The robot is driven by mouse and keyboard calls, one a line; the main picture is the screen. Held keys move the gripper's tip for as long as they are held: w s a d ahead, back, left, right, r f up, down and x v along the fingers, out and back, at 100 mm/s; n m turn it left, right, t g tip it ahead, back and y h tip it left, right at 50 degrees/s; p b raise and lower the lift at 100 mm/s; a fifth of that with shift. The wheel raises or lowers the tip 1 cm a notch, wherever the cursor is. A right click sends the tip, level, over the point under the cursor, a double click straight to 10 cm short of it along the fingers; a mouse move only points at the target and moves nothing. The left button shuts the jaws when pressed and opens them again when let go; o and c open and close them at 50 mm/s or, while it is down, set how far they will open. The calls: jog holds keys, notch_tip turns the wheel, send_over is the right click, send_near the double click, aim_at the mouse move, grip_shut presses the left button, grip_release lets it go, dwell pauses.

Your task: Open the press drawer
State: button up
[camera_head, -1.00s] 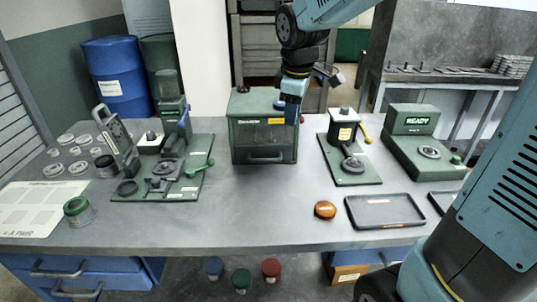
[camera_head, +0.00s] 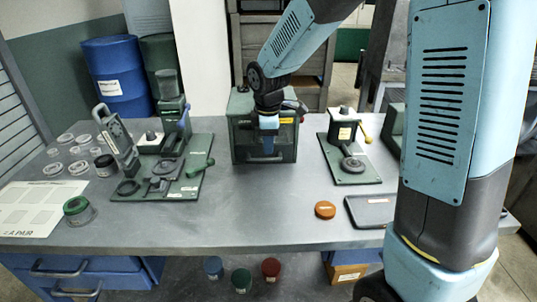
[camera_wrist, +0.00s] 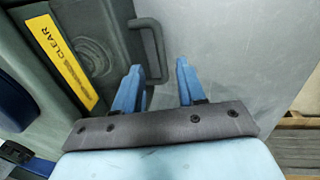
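The press (camera_head: 241,118) is a dark green box at the back middle of the bench. Its drawer front with a grey bar handle (camera_head: 265,159) faces me in the head view. In the wrist view the handle (camera_wrist: 153,45) stands out from the green front (camera_wrist: 95,35), beside a yellow CLEAR label (camera_wrist: 62,60). My gripper (camera_wrist: 160,80) is open, its two blue fingers apart and pointing toward the handle. The handle's lower end shows between the fingertips; I cannot tell whether they touch it. In the head view my gripper (camera_head: 268,140) is in front of the press, partly hiding its front.
Green fixtures stand left (camera_head: 180,160) and right (camera_head: 350,165) of the press. An orange round piece (camera_head: 325,210) and a dark tray (camera_head: 370,211) lie at the front right. The bench (camera_head: 255,200) in front of the press is clear.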

aim_at(268, 160)
jog(key=shift+w+f, duration=0.2)
jog(key=shift+f, duration=0.75)
jog(key=shift+w+f, duration=0.15)
jog(key=shift+f, duration=0.85)
jog(key=shift+w+f, duration=0.2)
jog(key=shift+f, duration=0.75)
jog(key=shift+c, duration=0.4)
grip_shut()
jog(key=shift+d, duration=0.2)
jog(key=shift+s+a, duration=0.1)
jog(key=shift+a, duration=0.05)
